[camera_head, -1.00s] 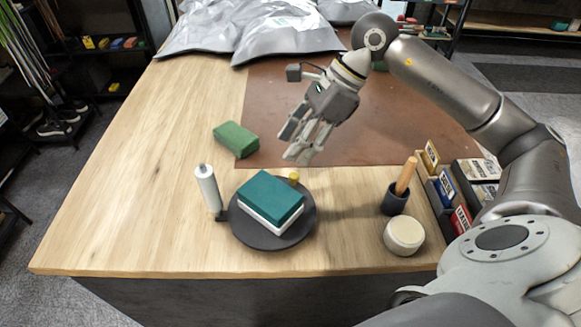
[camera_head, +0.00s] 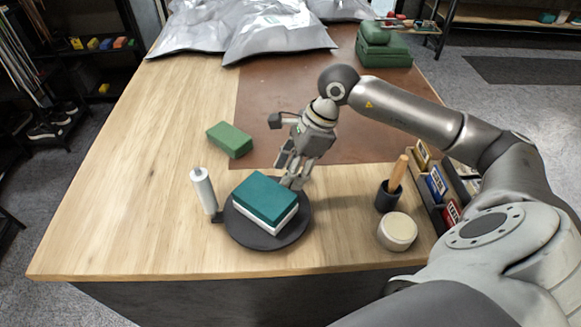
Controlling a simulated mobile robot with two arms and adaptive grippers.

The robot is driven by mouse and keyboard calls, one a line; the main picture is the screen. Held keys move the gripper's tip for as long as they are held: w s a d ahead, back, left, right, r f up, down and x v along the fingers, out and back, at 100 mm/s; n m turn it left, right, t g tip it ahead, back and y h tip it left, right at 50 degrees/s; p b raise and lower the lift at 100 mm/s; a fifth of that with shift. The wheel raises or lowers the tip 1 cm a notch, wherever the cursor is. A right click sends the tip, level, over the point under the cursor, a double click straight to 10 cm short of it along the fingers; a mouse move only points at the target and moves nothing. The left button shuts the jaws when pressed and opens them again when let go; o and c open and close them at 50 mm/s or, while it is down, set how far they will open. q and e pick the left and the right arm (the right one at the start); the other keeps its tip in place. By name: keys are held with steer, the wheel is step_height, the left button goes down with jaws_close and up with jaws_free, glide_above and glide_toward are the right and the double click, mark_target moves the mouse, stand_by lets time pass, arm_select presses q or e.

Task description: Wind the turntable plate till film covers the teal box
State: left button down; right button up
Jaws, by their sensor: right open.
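The teal box (camera_head: 266,196), with a white lower part, sits on the round dark turntable plate (camera_head: 248,238) near the table's front. A white film roll (camera_head: 203,190) stands upright on a dark base at the plate's left edge. I cannot make out any film on the box's teal top. My right gripper (camera_head: 292,181) points down at the plate's far right edge, just behind the box. Its fingers are open; whether they touch the plate or the box is unclear. The yellow knob on the plate's far rim is hidden behind the fingers. My left gripper is out of view.
A green block (camera_head: 229,139) lies behind the roll. A dark cup (camera_head: 388,196) with a wooden handle and a round cream tin (camera_head: 397,231) stand to the right, beside a rack of small boxes (camera_head: 437,185). Silver bags (camera_head: 275,35) and green cases (camera_head: 383,48) lie at the back.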

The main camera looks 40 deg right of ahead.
steer(key=shift+f, duration=0.1)
jaws_close()
steer(key=shift+w, duration=0.1)
stand_by(0.5)
